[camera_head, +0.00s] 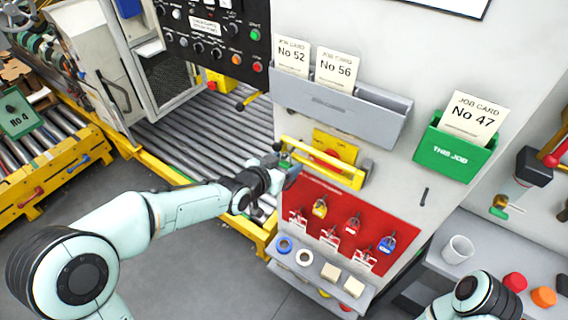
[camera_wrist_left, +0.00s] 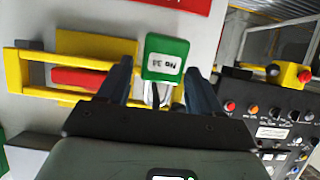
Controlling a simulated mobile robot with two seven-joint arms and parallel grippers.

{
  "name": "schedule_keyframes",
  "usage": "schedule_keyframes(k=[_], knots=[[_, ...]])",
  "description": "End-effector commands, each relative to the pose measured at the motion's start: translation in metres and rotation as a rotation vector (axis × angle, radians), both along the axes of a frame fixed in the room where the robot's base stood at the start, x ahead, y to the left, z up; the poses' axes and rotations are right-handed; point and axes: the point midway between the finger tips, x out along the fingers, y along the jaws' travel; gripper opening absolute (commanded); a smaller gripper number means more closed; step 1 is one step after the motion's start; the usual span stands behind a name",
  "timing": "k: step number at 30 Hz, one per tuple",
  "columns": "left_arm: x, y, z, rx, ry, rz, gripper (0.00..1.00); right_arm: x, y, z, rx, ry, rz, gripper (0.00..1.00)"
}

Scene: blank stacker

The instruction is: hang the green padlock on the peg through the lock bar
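The green padlock (camera_wrist_left: 166,58) with a white number label shows in the left wrist view. Its pale shackle points toward my gripper. My left gripper (camera_wrist_left: 157,70) has its two dark fingers apart, one on each side of the padlock, with a gap at the left finger. The yellow lock bar (camera_wrist_left: 42,92) ends beside the padlock; it also shows in the head view (camera_head: 325,165). My right gripper is not in view.
A red board (camera_head: 322,211) with several padlocks hangs below the bar. A shelf (camera_head: 314,269) with tape rolls lies under it. A grey card holder (camera_head: 338,105) and a green card box (camera_head: 451,148) are above. A control panel (camera_head: 213,42) stands at upper left.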

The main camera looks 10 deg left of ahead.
Motion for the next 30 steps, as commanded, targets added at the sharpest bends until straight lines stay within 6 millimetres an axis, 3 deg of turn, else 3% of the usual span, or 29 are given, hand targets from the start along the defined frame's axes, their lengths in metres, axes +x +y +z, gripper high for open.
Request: schedule_keyframes(k=[10, 14, 20, 30], knots=[[-0.001, 0.001, 0.0, 0.0, 0.001, 0.0, 0.76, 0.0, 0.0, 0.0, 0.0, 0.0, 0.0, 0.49], [-0.01, 0.005, 0.005, 0.0, -0.001, 0.002, 0.76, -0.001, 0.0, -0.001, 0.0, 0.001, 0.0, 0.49], [-0.045, 0.018, 0.024, 0.003, -0.003, 0.003, 0.76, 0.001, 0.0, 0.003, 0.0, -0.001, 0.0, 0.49], [-0.101, 0.037, 0.053, 0.001, -0.005, 0.0, 0.76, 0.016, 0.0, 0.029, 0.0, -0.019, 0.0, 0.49]])
